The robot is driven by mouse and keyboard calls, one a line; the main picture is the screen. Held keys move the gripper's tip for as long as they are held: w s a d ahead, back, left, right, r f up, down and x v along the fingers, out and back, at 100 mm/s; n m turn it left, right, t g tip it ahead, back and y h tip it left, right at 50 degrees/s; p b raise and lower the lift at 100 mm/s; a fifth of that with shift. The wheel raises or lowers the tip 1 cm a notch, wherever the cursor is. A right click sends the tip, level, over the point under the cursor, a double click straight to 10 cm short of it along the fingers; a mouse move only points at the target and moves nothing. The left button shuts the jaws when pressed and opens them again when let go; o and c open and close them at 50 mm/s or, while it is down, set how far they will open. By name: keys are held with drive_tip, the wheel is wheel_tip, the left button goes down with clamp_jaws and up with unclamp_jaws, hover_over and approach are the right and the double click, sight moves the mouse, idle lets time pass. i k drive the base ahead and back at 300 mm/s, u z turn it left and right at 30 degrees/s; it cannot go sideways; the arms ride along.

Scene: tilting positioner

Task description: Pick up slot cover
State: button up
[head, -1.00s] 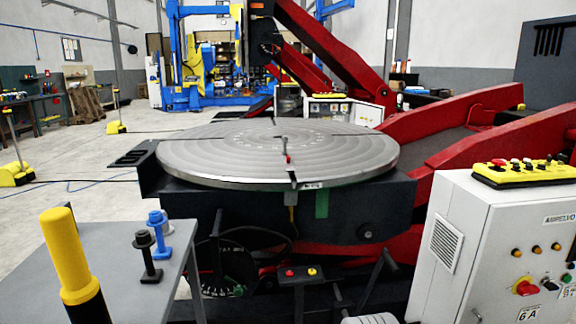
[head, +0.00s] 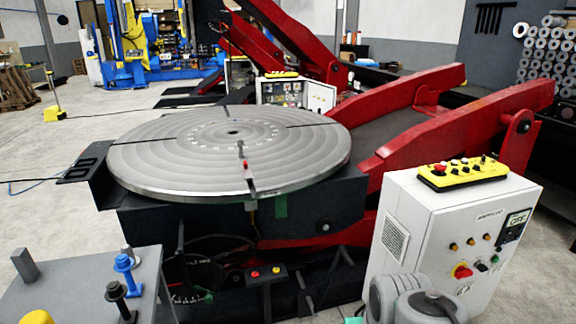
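A narrow strip with a small red knob (head: 245,165) lies along the front radial slot of the round grey turntable (head: 180,165). It looks like the slot cover, but it is too small to be sure. It reaches toward the front rim of the turntable. Nothing is touching it. My gripper is not in view, so whether it is open or shut does not show.
A grey side table (head: 70,285) at front left bears blue and black bolts (head: 122,264), a grey block and a yellow-topped item. A white control cabinet (head: 450,220) with a yellow pendant (head: 462,174) stands at right. Red tilting arms (head: 430,100) rise behind the turntable.

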sight(247, 172)
drive_tip(key=z, duration=0.05)
drive_tip(key=i, duration=1.9)
drive_tip(key=u, duration=4.7)
drive_tip(key=k, duration=0.25)
drive_tip(key=z, duration=1.4)
